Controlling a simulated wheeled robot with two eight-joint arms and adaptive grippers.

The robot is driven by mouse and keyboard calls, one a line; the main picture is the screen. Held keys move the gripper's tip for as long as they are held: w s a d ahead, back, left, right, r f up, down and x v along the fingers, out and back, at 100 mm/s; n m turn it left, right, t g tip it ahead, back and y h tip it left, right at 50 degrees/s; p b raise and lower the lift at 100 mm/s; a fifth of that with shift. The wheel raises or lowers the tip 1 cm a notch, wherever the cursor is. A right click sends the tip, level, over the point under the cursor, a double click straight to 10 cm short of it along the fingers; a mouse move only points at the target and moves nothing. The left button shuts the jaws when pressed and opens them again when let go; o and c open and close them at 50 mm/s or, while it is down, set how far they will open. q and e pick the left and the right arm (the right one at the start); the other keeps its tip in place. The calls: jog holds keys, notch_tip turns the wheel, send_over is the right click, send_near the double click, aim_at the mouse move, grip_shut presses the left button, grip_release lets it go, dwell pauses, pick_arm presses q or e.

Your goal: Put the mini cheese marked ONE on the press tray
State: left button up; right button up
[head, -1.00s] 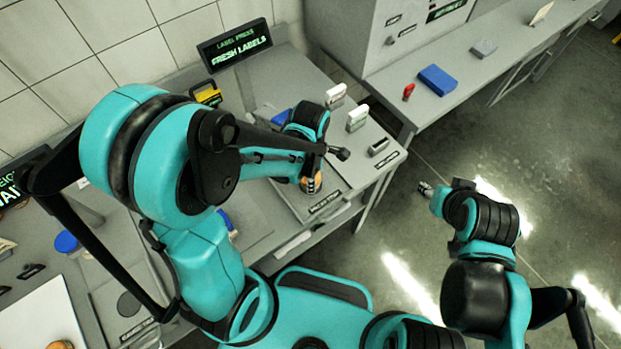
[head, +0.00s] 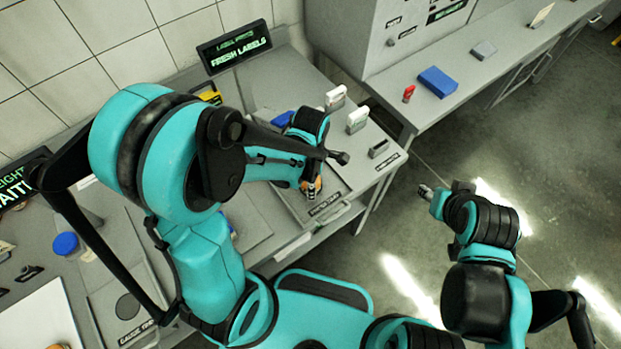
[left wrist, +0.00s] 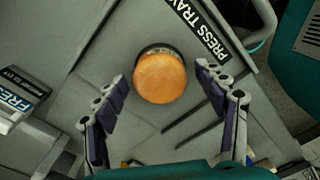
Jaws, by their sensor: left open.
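A round orange-brown mini cheese (left wrist: 160,77) lies over the press tray area, beside the PRESS TRAY label (left wrist: 198,28). A dark rounded edge shows behind its far side. I see no number on the cheese. In the head view a bit of the cheese (head: 318,183) shows beside my left gripper (head: 311,190). In the left wrist view my left gripper (left wrist: 163,76) is open, its two fingers apart on either side of the cheese with gaps. My right gripper (head: 425,191) hangs over the floor at the right; its fingers are too small to read.
White-topped blocks (head: 357,118) and a dark slotted block (head: 378,148) stand behind the tray on the bench. The label press sign (head: 235,47) is at the back. A blue box (head: 437,81) and a red item (head: 408,93) lie on the side counter.

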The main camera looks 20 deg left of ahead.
pick_arm(q)
jog(key=s+a+r+m+t+p, duration=0.1)
jog(key=s+a+r+m+t, duration=0.1)
jog(key=r+m, duration=0.8)
jog(key=s+a+r+m+t+p, duration=0.2)
jog(key=a+r+m+t, duration=0.2)
jog(key=r+m, duration=0.6)
jog(key=shift+m+t+p, duration=0.3)
jog(key=shift+m+t, duration=0.3)
jog(key=shift+m, duration=0.2)
jog(key=shift+f, duration=0.1)
notch_tip(320, 180, down, 10)
jog(key=b, duration=0.9)
jog(key=shift+r+b, duration=0.2)
jog(key=shift+b, duration=0.15)
jog(key=shift+s, duration=0.1)
